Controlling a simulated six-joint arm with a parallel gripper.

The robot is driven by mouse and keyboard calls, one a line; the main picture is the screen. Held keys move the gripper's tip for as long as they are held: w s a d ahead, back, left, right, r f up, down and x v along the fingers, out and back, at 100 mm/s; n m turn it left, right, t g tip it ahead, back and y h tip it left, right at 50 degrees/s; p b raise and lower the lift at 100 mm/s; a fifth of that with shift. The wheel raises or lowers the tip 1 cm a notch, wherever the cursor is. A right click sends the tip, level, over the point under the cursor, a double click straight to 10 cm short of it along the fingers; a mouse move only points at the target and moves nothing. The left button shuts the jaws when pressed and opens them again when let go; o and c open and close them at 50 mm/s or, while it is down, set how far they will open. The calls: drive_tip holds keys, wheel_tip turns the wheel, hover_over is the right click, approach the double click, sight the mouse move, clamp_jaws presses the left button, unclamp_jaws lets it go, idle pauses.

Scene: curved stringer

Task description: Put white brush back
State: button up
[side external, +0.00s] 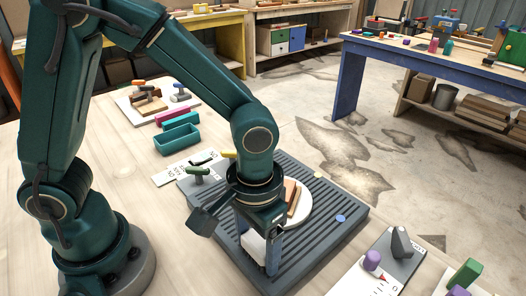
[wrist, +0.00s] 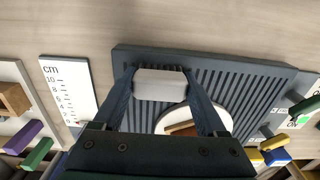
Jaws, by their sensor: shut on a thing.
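The white brush (wrist: 160,86) shows as a pale block between the fingers of my gripper (wrist: 161,80) in the wrist view. My gripper is shut on it, with one finger at each end. In the side view, part of the white brush (side external: 252,246) shows beside a blue finger of my gripper (side external: 264,252), low over the grey ribbed mat (side external: 335,236). I cannot tell whether the brush touches the mat. Its underside is hidden.
A white round plate (side external: 304,212) with brown blocks sits on the mat, close to my gripper. A teal tray (side external: 177,139) stands beyond. A ruled card (wrist: 66,88) lies beside the mat.

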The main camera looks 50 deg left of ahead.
sight(256, 241)
drive_tip(key=shift+f, duration=0.1)
drive_tip(key=o, duration=1.4)
wheel_tip(256, 241, up, 12)
drive_tip(key=s+a+t, duration=0.1)
drive_tip(key=a+t, duration=0.1)
drive_tip(key=a, duration=0.1)
drive_tip(key=s+a+t, duration=0.1)
drive_tip(key=s+a, duration=0.1)
drive_tip(key=a, duration=0.2)
drive_tip(key=s+a+t, duration=0.1)
drive_tip(key=a+t, duration=0.1)
drive_tip(key=a, duration=0.2)
drive_tip(key=shift+s+r+t, duration=0.15)
drive_tip(key=shift+r+t, duration=0.05)
drive_tip(key=shift+t, duration=0.1)
